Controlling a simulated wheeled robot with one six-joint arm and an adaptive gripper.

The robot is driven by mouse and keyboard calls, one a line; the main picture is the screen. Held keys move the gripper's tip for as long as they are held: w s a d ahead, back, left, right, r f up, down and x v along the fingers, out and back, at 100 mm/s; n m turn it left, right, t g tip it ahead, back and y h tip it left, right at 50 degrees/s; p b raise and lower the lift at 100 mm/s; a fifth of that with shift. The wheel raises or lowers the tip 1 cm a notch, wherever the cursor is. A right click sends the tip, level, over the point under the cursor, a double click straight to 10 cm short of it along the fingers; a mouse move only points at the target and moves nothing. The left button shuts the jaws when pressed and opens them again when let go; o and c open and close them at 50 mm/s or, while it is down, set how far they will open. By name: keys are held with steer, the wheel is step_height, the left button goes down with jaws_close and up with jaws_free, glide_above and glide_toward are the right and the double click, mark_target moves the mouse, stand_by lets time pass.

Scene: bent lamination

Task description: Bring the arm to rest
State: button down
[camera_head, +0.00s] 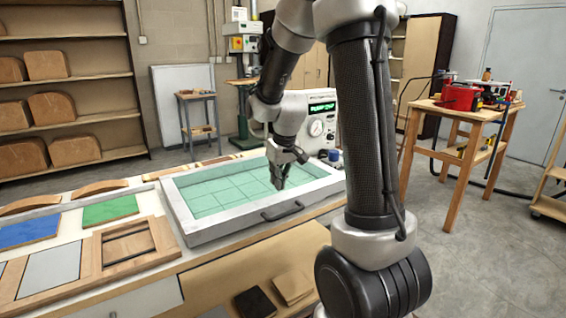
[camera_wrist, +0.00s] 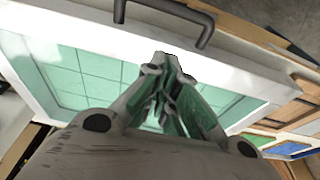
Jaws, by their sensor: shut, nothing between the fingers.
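My gripper (camera_head: 279,184) hangs fingers-down above the green gridded surface of a white-framed tray-like press (camera_head: 186,222). Its fingers are closed together with nothing between them. The wrist view shows the closed fingers (camera_wrist: 168,65) pointing towards the white frame (camera_wrist: 100,38) and its dark handle (camera_wrist: 185,12). My arm rises from the lower middle of the head view, bends over at the top and comes down to the gripper. I cannot tell how far the fingertips are above the green surface.
On the bench left of the press lie a blue panel (camera_head: 28,232), a green panel (camera_head: 110,210) and a wooden frame (camera_head: 135,244). A control box with a green display (camera_head: 322,107) stands behind the press. A wooden table with red tools (camera_head: 460,98) stands at right. Open floor lies at right.

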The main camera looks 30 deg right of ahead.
steer(key=v, duration=0.8)
steer(key=shift+s+r, duration=0.15)
steer(key=shift+s, duration=0.3)
